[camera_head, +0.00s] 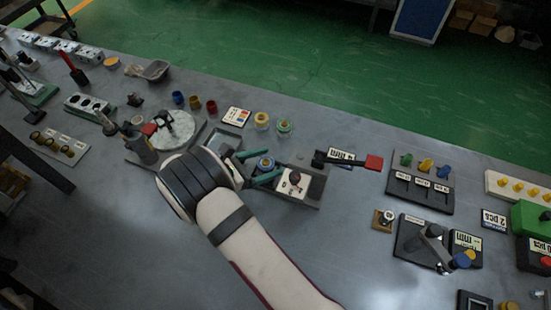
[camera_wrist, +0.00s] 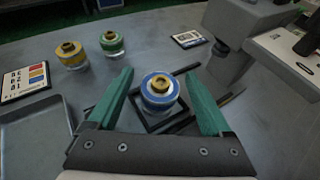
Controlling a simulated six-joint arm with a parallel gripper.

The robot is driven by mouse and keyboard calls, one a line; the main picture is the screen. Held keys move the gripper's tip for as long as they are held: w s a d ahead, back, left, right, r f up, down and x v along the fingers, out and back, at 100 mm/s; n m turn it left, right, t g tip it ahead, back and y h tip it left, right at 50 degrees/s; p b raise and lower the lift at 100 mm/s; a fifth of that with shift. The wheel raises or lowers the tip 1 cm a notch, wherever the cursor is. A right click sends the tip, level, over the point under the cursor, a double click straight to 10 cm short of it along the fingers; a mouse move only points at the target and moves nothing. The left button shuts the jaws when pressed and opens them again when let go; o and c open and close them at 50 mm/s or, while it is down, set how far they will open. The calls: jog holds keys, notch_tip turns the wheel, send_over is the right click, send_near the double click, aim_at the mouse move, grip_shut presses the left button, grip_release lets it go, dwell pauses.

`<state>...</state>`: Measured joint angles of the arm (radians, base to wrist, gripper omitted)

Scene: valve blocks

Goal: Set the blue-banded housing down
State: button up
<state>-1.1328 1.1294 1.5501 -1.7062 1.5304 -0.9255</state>
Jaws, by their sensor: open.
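The blue-banded housing (camera_wrist: 159,90) has a blue ring, a brass-coloured top and a clear or pale lower body. It stands upright on a dark square holder (camera_wrist: 160,118) in the wrist view. My gripper (camera_wrist: 166,82) is open, with one green finger on each side of the housing and a visible gap to each. In the head view the housing (camera_head: 265,164) shows between the green fingers of my gripper (camera_head: 262,167), beside a fixture with a white top plate. The underside of the housing is hidden, so its exact seating cannot be told.
A yellow-banded housing (camera_wrist: 71,54) and a green-banded housing (camera_wrist: 111,42) stand behind, left of the holder. A colour-marked card (camera_wrist: 24,82) and a grey tray (camera_wrist: 36,112) lie at left. A grey fixture (camera_wrist: 240,40) rises close at right.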

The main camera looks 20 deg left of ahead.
jog(key=v, duration=0.9)
jog(key=w+d+r+m+g, duration=0.2)
jog(key=d+r+m+g, duration=0.6)
jog(key=d+r+m, duration=0.7)
jog(key=s+d+m+g+y, duration=0.1)
jog(key=s+d+m+g, duration=0.25)
jog(key=d+m, duration=0.35)
jog(key=s+d+m+y, duration=0.3)
jog(key=s+m+y, duration=0.1)
jog(key=s+m, duration=0.2)
jog(key=s+d+m+y, duration=0.4)
jog(key=s+m, duration=0.2)
jog(key=s, duration=0.2)
jog(key=shift+s+f+m, duration=0.25)
jog(key=shift+s+m, duration=0.05)
jog(key=shift+m, duration=0.1)
